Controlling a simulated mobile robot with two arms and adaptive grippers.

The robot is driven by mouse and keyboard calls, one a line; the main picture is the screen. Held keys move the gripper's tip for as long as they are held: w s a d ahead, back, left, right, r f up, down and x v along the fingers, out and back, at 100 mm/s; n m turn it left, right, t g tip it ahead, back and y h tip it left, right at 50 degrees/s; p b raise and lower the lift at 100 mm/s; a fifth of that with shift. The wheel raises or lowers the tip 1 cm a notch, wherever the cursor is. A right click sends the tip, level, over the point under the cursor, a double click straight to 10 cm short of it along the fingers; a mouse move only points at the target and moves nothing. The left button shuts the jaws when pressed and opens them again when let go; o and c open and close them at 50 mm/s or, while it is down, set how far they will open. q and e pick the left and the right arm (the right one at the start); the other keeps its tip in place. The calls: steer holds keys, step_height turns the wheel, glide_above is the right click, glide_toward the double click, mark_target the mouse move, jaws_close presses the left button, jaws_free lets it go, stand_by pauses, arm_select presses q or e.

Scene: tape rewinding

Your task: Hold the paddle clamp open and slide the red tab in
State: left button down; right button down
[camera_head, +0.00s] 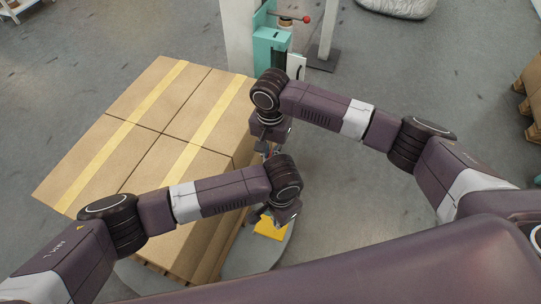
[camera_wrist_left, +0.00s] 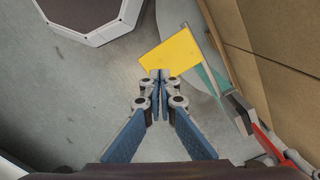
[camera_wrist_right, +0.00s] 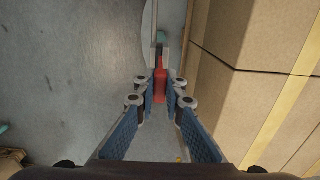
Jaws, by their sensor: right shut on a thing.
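In the left wrist view a flat yellow plate (camera_wrist_left: 172,52), which may be the clamp's paddle, lies just beyond my left gripper (camera_wrist_left: 160,76). The left fingertips are together, with nothing visibly between them; I cannot tell whether they touch the plate. The plate also shows in the head view (camera_head: 270,229), beside the carton stack. My right gripper (camera_wrist_right: 160,80) is shut on a red piece (camera_wrist_right: 160,88), which may be the red tab. A grey metal part stands just beyond it. Red also shows at the right of the left wrist view (camera_wrist_left: 268,143). The clamp's mouth is not clear.
A stack of taped cartons (camera_head: 150,130) stands left of the grippers, its side close to both. A teal machine (camera_head: 270,50) with a red-knobbed lever stands behind the right arm. Open grey floor lies to the right.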

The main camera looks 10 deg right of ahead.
arm_select(q)
steer(key=shift+f, duration=0.9)
stand_by(0.8)
steer(key=shift+f, duration=2.35)
steer(key=shift+a+f, duration=0.1)
steer(key=shift+f, duration=0.05)
steer(key=shift+a, duration=0.1)
arm_select(e)
steer(key=shift+s+d, duration=0.1)
steer(key=shift+s, duration=0.05)
steer(key=shift+f, duration=2.85)
steer(key=shift+f, duration=0.4)
